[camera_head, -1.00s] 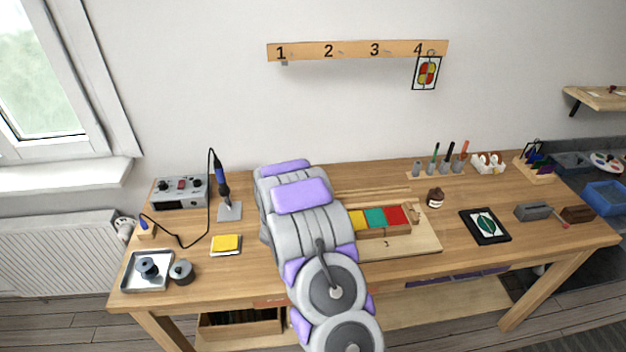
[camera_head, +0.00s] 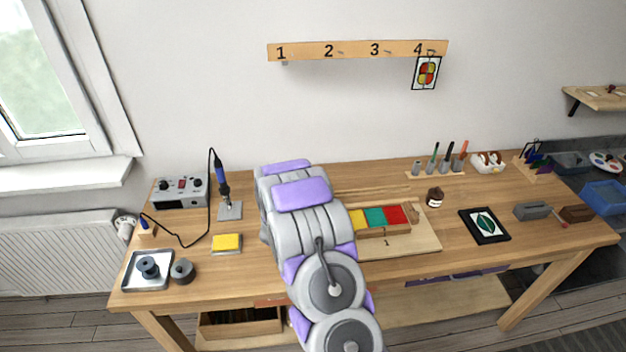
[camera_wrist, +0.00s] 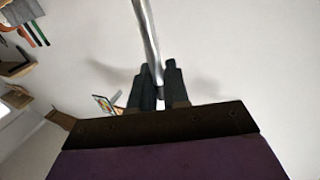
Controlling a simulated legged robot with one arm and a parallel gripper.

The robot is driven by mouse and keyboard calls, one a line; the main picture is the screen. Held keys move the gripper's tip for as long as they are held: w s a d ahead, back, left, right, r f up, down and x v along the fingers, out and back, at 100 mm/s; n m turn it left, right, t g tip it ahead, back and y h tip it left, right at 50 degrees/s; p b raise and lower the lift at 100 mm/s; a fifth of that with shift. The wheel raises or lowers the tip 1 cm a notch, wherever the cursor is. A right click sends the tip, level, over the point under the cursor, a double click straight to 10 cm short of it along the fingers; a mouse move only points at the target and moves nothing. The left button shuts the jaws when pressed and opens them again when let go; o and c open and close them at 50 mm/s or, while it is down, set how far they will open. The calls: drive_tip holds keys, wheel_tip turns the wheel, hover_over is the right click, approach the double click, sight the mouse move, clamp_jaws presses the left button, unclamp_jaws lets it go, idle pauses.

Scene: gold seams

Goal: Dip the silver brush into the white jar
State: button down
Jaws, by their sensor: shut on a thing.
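In the wrist view, my gripper (camera_wrist: 155,88) is shut on a thin silver rod, the silver brush (camera_wrist: 147,38). The rod runs from between the dark fingers to the top edge of the picture. Its bristle end is not visible. In the head view my arm hides the gripper and the brush. I cannot clearly pick out a white jar. A small dark brown jar with a pale band (camera_head: 434,198) stands on the bench right of the colour-block tray.
The wooden bench (camera_head: 330,285) carries a soldering station (camera_head: 181,192), a colour-block tray (camera_head: 385,231), a framed leaf panel (camera_head: 485,226) and a rack of upright tools (camera_head: 446,166). A stained-glass panel (camera_head: 426,72) hangs under number 4. Bare bench surrounds the brown jar.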

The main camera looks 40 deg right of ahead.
drive_tip(key=shift+r, duration=0.1)
idle(0.4)
drive_tip(key=shift+r+p, duration=1.4)
drive_tip(key=shift+r, duration=1.5)
drive_tip(key=shift+a, duration=0.1)
